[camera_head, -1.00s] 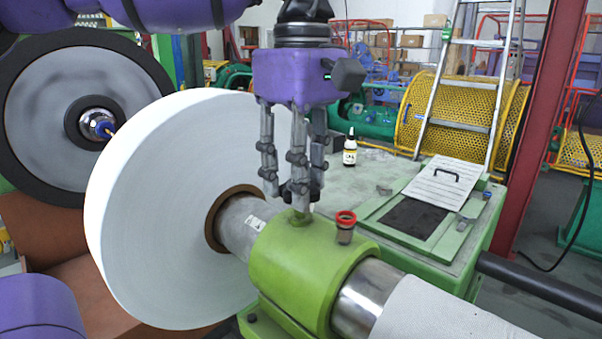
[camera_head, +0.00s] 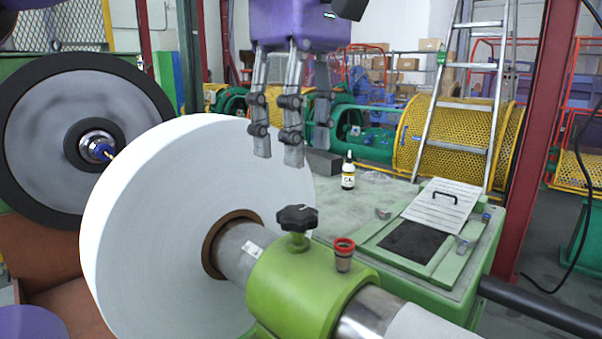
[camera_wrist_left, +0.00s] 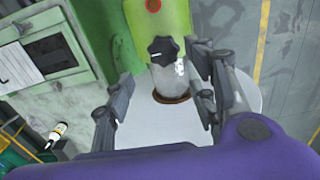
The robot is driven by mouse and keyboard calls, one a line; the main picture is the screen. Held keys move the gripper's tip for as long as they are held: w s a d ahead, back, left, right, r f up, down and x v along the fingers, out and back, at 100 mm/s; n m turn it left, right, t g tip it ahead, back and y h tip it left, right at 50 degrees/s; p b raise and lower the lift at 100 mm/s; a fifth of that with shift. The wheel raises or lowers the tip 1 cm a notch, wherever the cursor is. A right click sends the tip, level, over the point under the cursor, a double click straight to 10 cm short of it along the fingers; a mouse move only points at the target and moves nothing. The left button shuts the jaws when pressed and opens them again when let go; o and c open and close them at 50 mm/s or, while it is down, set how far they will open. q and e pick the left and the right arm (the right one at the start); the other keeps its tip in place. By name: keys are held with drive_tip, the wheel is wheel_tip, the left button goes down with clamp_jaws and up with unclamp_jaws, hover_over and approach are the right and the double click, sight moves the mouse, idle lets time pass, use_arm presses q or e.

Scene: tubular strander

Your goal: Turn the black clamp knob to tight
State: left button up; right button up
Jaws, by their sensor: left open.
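The black clamp knob (camera_head: 297,217) is a lobed knob on a short green stem on top of the green clamp housing (camera_head: 300,290). In the left wrist view the knob (camera_wrist_left: 163,50) shows a white line mark on its face and lies ahead, between the spread fingers. My left gripper (camera_head: 291,150) is open and empty, pointing down, above the knob and clear of it. Its fingers also show in the left wrist view (camera_wrist_left: 158,105). The shaft (camera_head: 236,252) runs from the clamp into the large white reel. My right gripper is not seen.
A red-rimmed fitting (camera_head: 344,254) stands on the clamp beside the knob. The large white reel (camera_head: 180,230) fills the left. A small bottle (camera_head: 348,172), a dark block (camera_head: 323,163) and a lidded panel (camera_head: 440,207) are on the green bench behind. A ladder (camera_head: 468,95) stands beyond.

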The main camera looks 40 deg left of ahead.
use_arm(q)
drive_tip(key=shift+r, duration=1.55)
